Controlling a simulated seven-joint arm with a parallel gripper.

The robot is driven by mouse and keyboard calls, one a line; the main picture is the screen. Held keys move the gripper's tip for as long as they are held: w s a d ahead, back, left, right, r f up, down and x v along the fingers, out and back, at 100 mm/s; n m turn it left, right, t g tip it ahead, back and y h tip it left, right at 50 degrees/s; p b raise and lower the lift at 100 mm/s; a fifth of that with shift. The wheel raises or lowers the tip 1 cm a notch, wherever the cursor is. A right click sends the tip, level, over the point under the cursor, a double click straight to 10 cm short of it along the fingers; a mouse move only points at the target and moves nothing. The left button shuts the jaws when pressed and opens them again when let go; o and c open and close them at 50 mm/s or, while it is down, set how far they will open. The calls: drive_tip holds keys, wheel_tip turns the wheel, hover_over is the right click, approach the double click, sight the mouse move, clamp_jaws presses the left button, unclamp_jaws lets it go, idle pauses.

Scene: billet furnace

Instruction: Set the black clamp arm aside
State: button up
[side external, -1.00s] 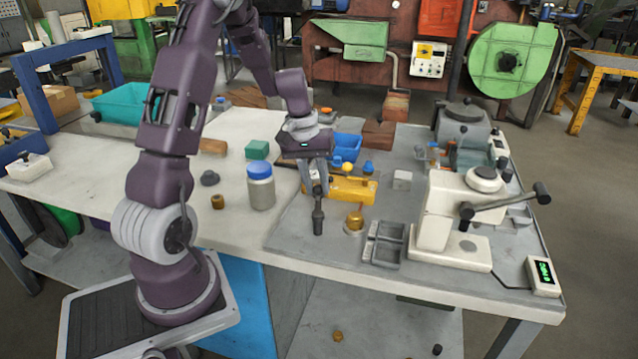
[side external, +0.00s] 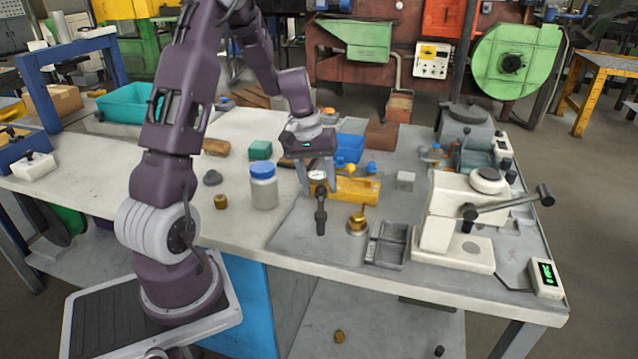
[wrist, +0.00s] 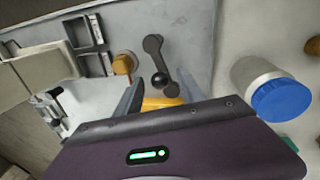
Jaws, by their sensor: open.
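The black clamp arm (side external: 320,212) lies on the grey mat in front of the yellow fixture (side external: 360,190). In the wrist view the clamp arm (wrist: 154,46) is a dark bar with a rounded end and a black ball knob. My gripper (side external: 318,188) is just above its knob end, pointing down. Its fingers are apart, on either side of the knob end in the wrist view (wrist: 158,98), with a gap to the bar. The yellow fixture is partly hidden behind my gripper in the wrist view.
A brass piece (side external: 357,222) and a grey divided tray (side external: 387,246) are to the right of the clamp arm. A blue-lidded jar (side external: 263,187) stands to the left. A white press (side external: 450,220) is farther right. Bare mat lies in front of the clamp arm.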

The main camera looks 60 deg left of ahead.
wheel_tip(320, 180, up, 7)
drive_tip(key=s, duration=0.1)
drive_tip(key=shift+a, duration=0.45)
drive_tip(key=shift+f, duration=0.1)
drive_tip(key=s+d+r+m+t+y, duration=0.1)
drive_tip(key=s+d+r+m, duration=0.2)
drive_tip(key=d+r, duration=0.35)
drive_tip(key=s+d+r+m, duration=0.2)
drive_tip(key=d+r, duration=0.1)
drive_tip(key=d, duration=0.6)
drive_tip(key=s+d+r+m+t, duration=0.1)
drive_tip(key=s+d+m, duration=0.4)
drive_tip(key=s, duration=0.7)
drive_tip(key=shift+s+d+r+t, duration=0.2)
drive_tip(key=shift+s+d+t, duration=0.15)
drive_tip(key=shift+d+t, duration=0.7)
